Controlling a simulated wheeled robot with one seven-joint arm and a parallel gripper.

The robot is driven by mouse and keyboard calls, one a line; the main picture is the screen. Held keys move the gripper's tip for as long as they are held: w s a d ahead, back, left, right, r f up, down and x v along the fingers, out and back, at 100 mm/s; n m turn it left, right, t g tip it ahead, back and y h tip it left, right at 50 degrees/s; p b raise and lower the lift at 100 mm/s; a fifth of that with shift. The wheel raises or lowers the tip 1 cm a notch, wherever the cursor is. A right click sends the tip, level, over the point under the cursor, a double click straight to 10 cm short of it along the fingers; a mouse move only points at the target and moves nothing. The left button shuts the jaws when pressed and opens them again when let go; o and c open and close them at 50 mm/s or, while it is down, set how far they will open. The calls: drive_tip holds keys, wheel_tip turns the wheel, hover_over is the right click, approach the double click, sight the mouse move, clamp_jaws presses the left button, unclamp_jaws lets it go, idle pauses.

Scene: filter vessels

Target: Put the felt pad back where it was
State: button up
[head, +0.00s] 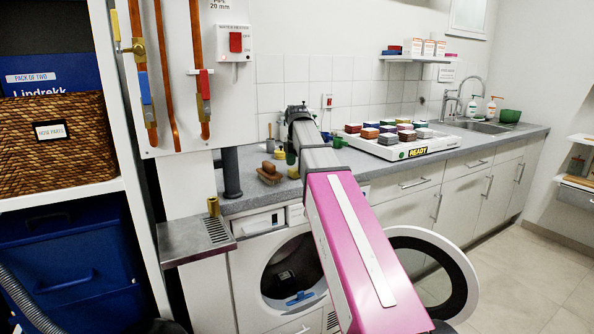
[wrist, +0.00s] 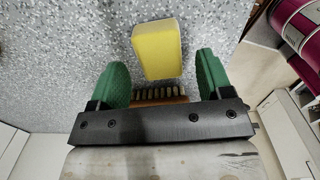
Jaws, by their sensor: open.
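My gripper (wrist: 162,64) is open, with green fingers, above the speckled grey worktop (wrist: 60,60). A yellow block (wrist: 157,47) lies on the worktop and shows between and beyond the fingertips, with gaps on both sides. Beside it, partly hidden by the gripper body, is a brown brush (wrist: 158,93) with a row of pale bristles. I cannot tell for sure which thing is the felt pad.
A white tray (head: 408,151) marked READY holds several coloured blocks on the worktop to the right. A sink (head: 484,127) is farther right. Below, the washing machine's door (head: 463,283) stands open. A metal shelf (head: 196,245) with a brass piece juts out at left.

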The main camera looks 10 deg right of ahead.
sight(296, 169)
wheel_tip(296, 169, up, 8)
drive_tip(key=shift+s+a, duration=0.2)
drive_tip(key=shift+a, duration=0.05)
drive_tip(key=shift+f, duration=0.1)
